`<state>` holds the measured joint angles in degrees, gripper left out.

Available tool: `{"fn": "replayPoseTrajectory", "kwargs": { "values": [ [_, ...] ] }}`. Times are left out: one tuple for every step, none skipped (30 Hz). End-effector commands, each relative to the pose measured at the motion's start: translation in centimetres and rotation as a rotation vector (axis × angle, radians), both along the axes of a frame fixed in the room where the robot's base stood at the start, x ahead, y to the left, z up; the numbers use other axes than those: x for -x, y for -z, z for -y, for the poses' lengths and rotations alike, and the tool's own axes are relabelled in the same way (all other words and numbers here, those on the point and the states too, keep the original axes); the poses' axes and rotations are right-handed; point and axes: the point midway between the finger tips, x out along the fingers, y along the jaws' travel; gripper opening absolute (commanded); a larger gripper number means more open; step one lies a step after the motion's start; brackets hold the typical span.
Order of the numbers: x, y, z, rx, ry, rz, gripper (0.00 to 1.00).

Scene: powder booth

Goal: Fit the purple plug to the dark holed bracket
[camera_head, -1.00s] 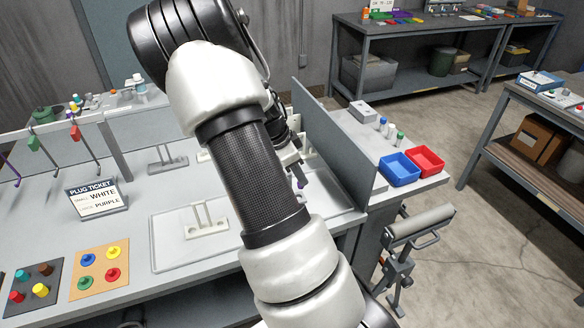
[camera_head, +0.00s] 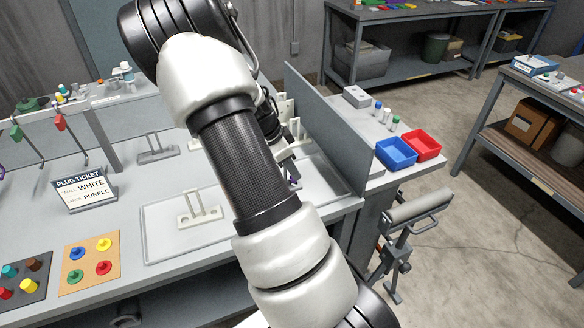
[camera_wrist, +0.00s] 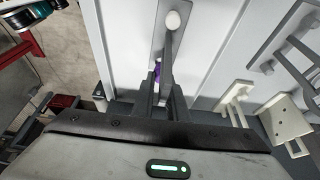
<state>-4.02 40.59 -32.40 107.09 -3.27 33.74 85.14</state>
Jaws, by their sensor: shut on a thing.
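My gripper (camera_head: 289,172) reaches down over the right part of the bench in the head view, partly behind my arm. In the wrist view my gripper (camera_wrist: 164,78) has its fingers close together, with a purple plug (camera_wrist: 157,69) at their tips. The purple plug (camera_head: 293,184) also shows below the fingers in the head view. A grey plate (camera_wrist: 186,10), apparently the dark holed bracket, lies beyond the fingertips, with a white round plug (camera_wrist: 172,20) on it. Its hole for the purple plug is hidden, and I cannot tell whether they touch.
A plug ticket (camera_head: 83,190) reads small white, large purple. A grey partition (camera_head: 330,120) rises right of my gripper. Blue (camera_head: 396,153) and red bins (camera_head: 423,146) are beyond it.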

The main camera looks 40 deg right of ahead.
Motion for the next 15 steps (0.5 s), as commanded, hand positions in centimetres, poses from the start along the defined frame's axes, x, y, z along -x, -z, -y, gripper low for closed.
{"fn": "replayPoseTrajectory", "kwargs": {
  "values": [
    [0.00, -0.04, -0.01, 0.000, 0.000, 0.000, 0.00],
    [0.00, -0.04, -0.01, 0.000, 0.000, 0.000, 0.00],
    [0.00, -0.04, -0.01, 0.000, 0.000, 0.000, 0.00],
    [-0.01, -0.04, 0.00, 0.000, 0.000, 0.000, 0.00],
    [0.00, -0.04, -0.01, 0.000, 0.000, 0.000, 0.00],
    [0.00, -0.03, -0.01, 0.000, 0.000, 0.000, 0.00],
    [0.00, -0.01, 0.00, 0.000, 0.000, 0.000, 0.00],
    [0.00, 0.02, -0.01, 0.000, 0.000, 0.000, 0.00],
    [0.00, 0.07, -0.01, 0.000, 0.000, 0.000, 0.00],
    [0.00, 0.13, -0.01, 0.000, 0.000, 0.000, 0.00],
    [0.00, 0.20, -0.01, 0.000, 0.000, 0.000, 0.00],
    [-0.01, 0.30, -0.02, 0.000, 0.000, 0.000, 0.00],
    [0.00, 0.38, -0.01, 0.000, 0.000, 0.000, 0.00],
    [-0.01, 0.46, -0.02, 0.000, 0.000, 0.000, 0.00],
    [0.00, 0.58, -0.02, 0.000, 0.000, 0.000, 0.00]
  ]
}}
